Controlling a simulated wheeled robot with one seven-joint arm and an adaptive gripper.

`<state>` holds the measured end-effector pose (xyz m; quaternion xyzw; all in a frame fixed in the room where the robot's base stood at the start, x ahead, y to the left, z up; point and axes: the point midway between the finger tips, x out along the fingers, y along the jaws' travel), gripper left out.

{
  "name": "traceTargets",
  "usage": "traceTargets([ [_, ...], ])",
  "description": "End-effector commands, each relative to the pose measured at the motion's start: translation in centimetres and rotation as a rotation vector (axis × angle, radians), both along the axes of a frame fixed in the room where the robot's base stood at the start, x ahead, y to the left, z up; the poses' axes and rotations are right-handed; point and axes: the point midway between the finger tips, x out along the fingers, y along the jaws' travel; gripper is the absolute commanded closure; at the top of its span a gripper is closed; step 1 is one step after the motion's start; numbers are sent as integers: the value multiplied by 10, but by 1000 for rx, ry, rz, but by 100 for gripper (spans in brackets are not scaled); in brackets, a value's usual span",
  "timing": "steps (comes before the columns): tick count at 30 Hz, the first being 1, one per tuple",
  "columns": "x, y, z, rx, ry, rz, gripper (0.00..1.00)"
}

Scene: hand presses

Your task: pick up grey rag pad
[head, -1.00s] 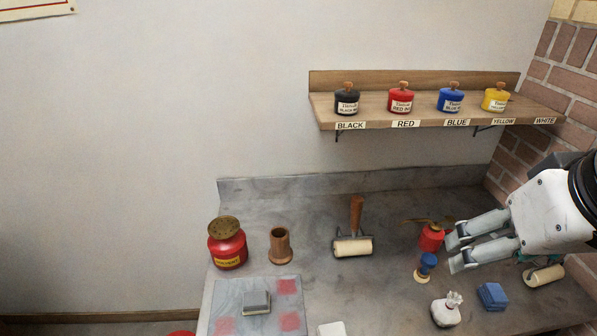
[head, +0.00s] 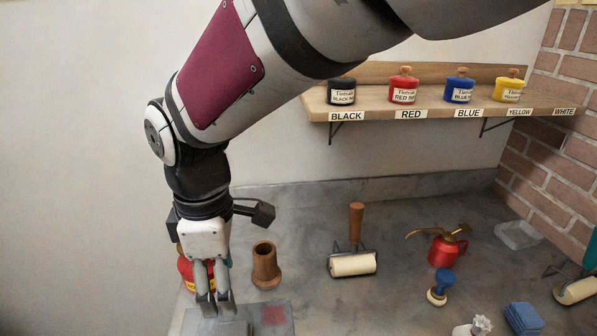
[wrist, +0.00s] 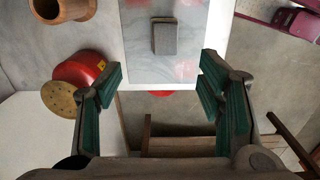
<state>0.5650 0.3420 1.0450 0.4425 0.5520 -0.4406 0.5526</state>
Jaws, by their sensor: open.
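The grey rag pad (wrist: 165,37) lies on a pale grey slab (wrist: 140,72) marked with red patches, seen at the top of the wrist view. In the head view the pad (head: 235,327) shows only partly at the bottom edge, by my fingertips. My gripper (head: 215,309) points down over the slab, open and empty. In the wrist view the fingers of my gripper (wrist: 160,72) are spread apart, with the pad beyond their tips and nothing between them. I cannot tell the exact height above the pad.
A red solvent can (wrist: 80,70) stands close beside my left finger in the wrist view. A wooden pot (head: 265,265) and a roller (head: 352,263) stand behind and to the right. A red oil can (head: 445,250), blue-handled stamp (head: 440,287) and blue block (head: 522,318) are farther right.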

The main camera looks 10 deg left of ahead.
Motion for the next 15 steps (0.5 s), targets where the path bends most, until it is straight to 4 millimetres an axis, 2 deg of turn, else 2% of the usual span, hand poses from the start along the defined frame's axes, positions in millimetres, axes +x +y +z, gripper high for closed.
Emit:
traceTargets([
  [5,-2,4,-19,-5,6,20,38],
  [15,-2,3,-78,-4,5,16,38],
])
